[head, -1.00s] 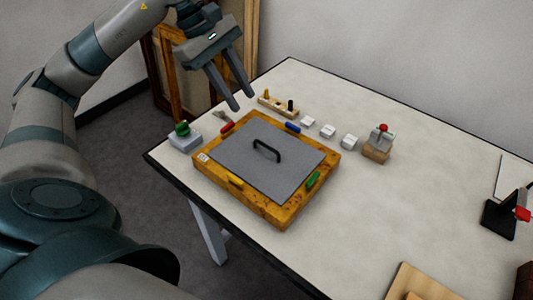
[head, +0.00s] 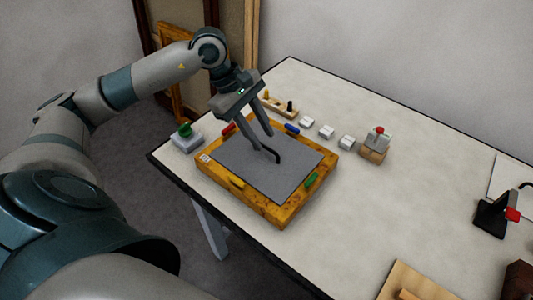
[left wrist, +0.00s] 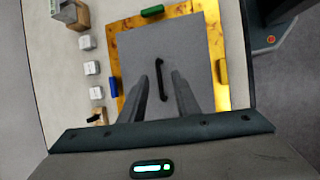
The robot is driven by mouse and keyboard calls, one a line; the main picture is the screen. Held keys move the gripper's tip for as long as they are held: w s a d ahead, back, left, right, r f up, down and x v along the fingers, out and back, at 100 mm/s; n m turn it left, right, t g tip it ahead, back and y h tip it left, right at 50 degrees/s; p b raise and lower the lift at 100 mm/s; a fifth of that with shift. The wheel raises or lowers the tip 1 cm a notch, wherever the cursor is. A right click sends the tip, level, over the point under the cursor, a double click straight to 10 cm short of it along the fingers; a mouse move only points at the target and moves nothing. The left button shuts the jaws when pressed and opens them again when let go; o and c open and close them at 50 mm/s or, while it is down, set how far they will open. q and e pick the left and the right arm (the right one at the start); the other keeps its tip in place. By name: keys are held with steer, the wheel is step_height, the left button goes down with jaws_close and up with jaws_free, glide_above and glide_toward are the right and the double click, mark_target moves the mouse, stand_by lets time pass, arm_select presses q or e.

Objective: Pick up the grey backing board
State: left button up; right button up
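The grey backing board (head: 262,181) lies flat in a gold-brown wooden frame (head: 284,215) on the table. A black bar handle (head: 276,157) stands up from its middle; the handle also shows in the left wrist view (left wrist: 161,82). Red (head: 228,128), blue (head: 292,129), green (head: 311,180) and yellow (head: 236,182) pieces sit around the frame's edges. My left gripper (head: 267,142) is open, pointing down at the handle. In the left wrist view the handle shows between its spread fingers; I cannot tell whether they touch it. My right gripper is not in view.
A green-knobbed grey box (head: 186,135) stands left of the frame. Several white blocks (head: 327,132), a wooden rack (head: 281,106) and a red-topped device (head: 377,142) stand behind and right.

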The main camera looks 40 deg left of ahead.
mark_target(271, 150)
arm_select(q)
steer(key=shift+f, duration=0.1)
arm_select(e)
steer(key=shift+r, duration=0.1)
arm_select(q)
steer(key=shift+d+f+p, duration=0.15)
steer(key=shift+p, duration=0.15)
steer(key=shift+w+d+f+p, duration=0.15)
steer(key=shift+d+f+p, duration=0.1)
steer(key=shift+f+p, duration=0.3)
steer(key=shift+p+x, duration=0.55)
steer(key=shift+x, duration=0.5)
steer(key=shift+w+d+f, duration=0.15)
steer(key=shift+d+f, duration=0.05)
steer(key=shift+f, duration=0.45)
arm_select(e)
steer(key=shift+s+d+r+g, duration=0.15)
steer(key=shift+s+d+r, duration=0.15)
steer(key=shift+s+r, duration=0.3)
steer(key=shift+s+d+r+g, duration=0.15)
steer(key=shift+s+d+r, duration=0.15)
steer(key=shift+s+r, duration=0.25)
arm_select(q)
steer(key=shift+c, duration=0.5)
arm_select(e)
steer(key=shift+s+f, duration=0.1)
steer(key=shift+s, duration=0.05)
